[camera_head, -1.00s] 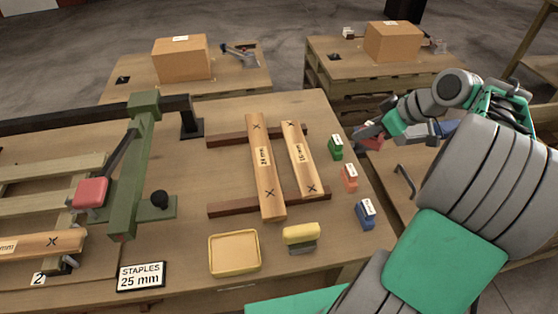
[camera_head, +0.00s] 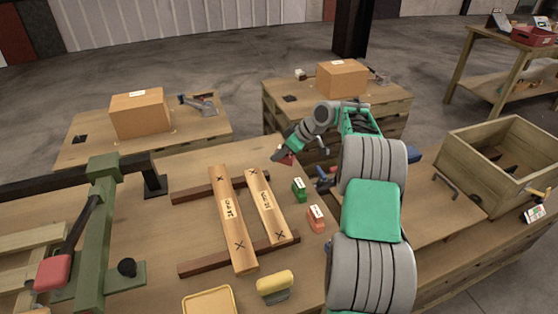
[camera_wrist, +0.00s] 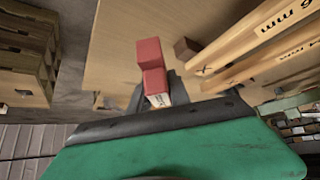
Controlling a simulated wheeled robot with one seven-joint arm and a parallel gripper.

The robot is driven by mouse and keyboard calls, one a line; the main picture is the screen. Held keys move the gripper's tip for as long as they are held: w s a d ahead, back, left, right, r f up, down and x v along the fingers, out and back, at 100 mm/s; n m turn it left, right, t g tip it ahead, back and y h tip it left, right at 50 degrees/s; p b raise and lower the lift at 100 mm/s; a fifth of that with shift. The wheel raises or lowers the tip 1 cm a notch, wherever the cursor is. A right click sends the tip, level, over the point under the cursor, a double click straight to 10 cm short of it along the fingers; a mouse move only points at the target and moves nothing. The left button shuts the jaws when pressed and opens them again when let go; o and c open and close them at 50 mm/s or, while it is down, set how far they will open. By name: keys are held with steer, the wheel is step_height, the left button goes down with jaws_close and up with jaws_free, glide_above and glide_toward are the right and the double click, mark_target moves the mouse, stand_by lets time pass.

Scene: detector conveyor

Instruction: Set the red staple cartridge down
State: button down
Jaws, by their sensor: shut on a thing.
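The red staple cartridge (camera_head: 285,158) is between the jaws of my gripper (camera_head: 282,153), which is shut on it. They are near the far right part of the main worktable (camera_head: 150,205), just beyond the green cartridge (camera_head: 299,188). In the wrist view the red cartridge (camera_wrist: 152,68) stands out from the jaws over bare wood, with a pale label at its near end. I cannot tell whether it touches the tabletop.
The orange cartridge (camera_head: 316,218) is nearer than the green one. Two marked planks (camera_head: 233,220) lie on dark rails to the left. A yellow-handled block (camera_head: 275,285) is in front. A wooden crate (camera_head: 480,185) stands at right. My arm covers the near right table.

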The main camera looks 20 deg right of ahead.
steer(key=shift+w+d+f, duration=0.2)
steer(key=shift+w+f, duration=0.25)
steer(key=shift+f, duration=0.15)
steer(key=shift+w+d+f, duration=0.2)
steer(key=shift+w+f, duration=0.25)
steer(key=shift+f, duration=1.85)
steer(key=c, duration=1.2)
jaws_free()
steer(key=shift+r, duration=0.1)
